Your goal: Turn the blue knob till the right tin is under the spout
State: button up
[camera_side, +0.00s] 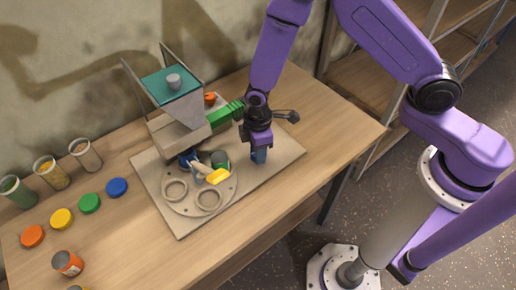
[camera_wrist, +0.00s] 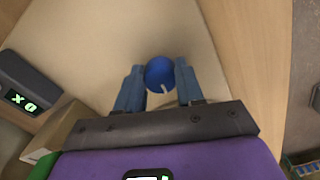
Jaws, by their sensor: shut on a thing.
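The blue knob (camera_wrist: 159,74) is round with a pale pointer mark and sits between my fingertips in the wrist view. My gripper (camera_side: 258,157) is shut on it, pointing down over the right part of the pale board; in the side view the fingers hide most of the knob. A round turntable (camera_side: 190,206) with empty ring seats lies left of my gripper. A green tin (camera_side: 220,159) and a yellow piece (camera_side: 217,176) are at its back right. Whether a tin is under the spout I cannot tell; that area is small and crowded.
A hopper with a teal top (camera_side: 172,85) stands behind the turntable, with a green ribbed part (camera_side: 226,113) beside my wrist. A dark display (camera_wrist: 22,95) is left of the knob. Jars, coloured lids (camera_side: 89,203) and an orange tin (camera_side: 68,263) stand at the left.

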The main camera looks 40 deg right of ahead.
jog(key=shift+n, duration=0.6)
jog(key=o, duration=1)
jog(key=shift+o, duration=0.2)
notch_tip(320, 180, up, 18)
jog(key=shift+f, duration=0.25)
jog(key=s+d+r+m, duration=0.1)
jog(key=s+d+r, duration=0.2)
jog(key=s+d, duration=0.5)
jog(key=s+d+r+m, duration=0.1)
jog(key=s+d+r, duration=0.2)
jog(key=s+d, duration=0.4)
jog(key=s, duration=0.8)
jog(key=shift+d, duration=0.35)
